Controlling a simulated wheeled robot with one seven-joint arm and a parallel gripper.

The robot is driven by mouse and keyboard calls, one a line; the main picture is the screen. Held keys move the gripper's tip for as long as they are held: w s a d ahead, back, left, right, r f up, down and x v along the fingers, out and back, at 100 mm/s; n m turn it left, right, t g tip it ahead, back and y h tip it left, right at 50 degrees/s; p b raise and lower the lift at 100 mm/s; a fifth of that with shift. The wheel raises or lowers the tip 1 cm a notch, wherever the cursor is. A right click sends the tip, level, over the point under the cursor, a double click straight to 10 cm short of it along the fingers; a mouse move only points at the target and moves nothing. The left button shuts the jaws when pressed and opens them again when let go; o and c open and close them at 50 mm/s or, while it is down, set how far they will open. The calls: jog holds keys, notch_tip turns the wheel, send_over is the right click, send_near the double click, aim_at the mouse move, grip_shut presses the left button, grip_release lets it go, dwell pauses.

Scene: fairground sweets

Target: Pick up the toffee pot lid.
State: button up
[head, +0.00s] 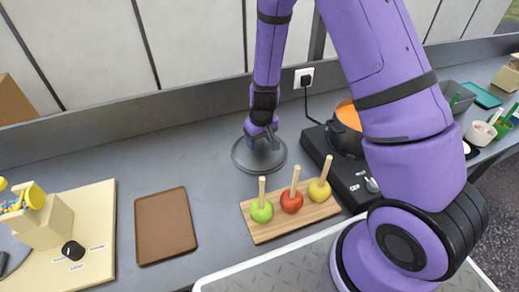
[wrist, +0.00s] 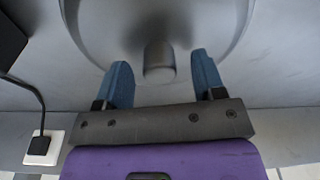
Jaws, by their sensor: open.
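The toffee pot lid (head: 241,158) is a round grey disc lying on the counter, left of the hob. In the wrist view the lid (wrist: 195,20) fills the top, with its dark knob (wrist: 159,62) between my fingers. My gripper (head: 262,138) is over the lid in the head view and partly hides it. In the wrist view my gripper (wrist: 162,80) is open, with one blue finger on each side of the knob and a visible gap to each. The toffee pot (head: 349,117) with orange toffee stands on the hob, partly hidden by my arm.
A wooden board (head: 274,225) with a green, a red and a yellow apple on sticks lies in front of the lid. A brown tray (head: 165,224) is at the left. The black hob (head: 318,146) is at the right. A wall socket (head: 304,77) with cable is behind.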

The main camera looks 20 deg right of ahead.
jog(key=shift+f, duration=0.4)
jog(key=c, duration=1.1)
